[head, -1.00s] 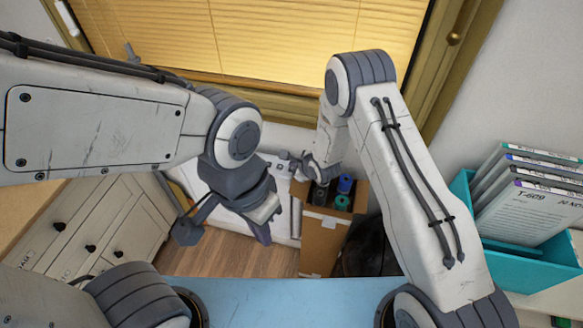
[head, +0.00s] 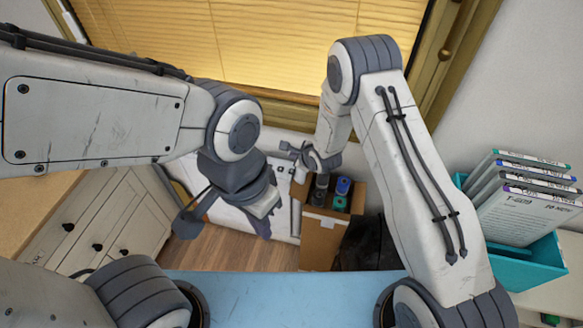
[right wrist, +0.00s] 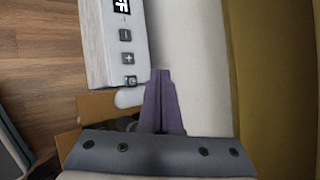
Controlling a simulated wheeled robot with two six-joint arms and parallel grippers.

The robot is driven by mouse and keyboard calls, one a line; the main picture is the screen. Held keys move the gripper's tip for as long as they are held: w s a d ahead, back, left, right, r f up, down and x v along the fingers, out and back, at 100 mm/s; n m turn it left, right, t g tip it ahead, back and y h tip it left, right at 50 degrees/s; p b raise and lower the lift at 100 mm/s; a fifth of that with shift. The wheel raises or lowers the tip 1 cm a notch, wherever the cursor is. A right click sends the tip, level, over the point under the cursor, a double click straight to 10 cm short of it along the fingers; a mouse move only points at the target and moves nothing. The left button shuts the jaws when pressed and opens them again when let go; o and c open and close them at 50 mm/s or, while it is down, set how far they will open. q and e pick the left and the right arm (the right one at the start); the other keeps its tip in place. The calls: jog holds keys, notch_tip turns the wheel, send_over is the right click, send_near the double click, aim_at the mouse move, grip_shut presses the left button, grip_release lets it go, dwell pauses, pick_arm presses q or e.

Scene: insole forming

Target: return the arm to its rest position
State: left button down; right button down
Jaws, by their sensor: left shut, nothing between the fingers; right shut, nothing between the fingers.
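In the head view my left arm comes in from the left, and its gripper (head: 264,227) points down over the floor, with its fingers together and empty. My right arm rises at the right and bends over at its elbow. Its gripper (head: 294,150) is small and far off, above the cardboard box and near the wall under the window. In the right wrist view the purple fingers of the right gripper (right wrist: 162,98) are closed together with nothing between them. Part of the right gripper is hard to make out in the head view.
A white panel with buttons (right wrist: 112,45) is beside the fingers. Drawers (head: 118,225) are at left, a blue surface (head: 285,300) in front, and a teal bin of folders (head: 530,265) at right.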

dwell(0.5)
jog(key=s+a+r+n+g+h+b, duration=0.2)
jog(key=s+r+n+g+b, duration=0.15)
jog(key=s+r+n, duration=1.2)
jog(key=s+d+r+n+g, duration=0.2)
jog(key=s+n, duration=0.4)
jog(key=s, duration=0.5)
jog(key=s+d+r+n+g+h, duration=0.1)
jog(key=s+d+r+n+g, duration=0.1)
jog(key=s+d+r+n, duration=0.2)
jog(key=s+n, duration=0.3)
jog(key=s, duration=0.3)
jog(key=shift+s+r+g+b, duration=0.2)
jog(key=shift+s+g+b, duration=0.15)
jog(key=shift+s, duration=0.05)
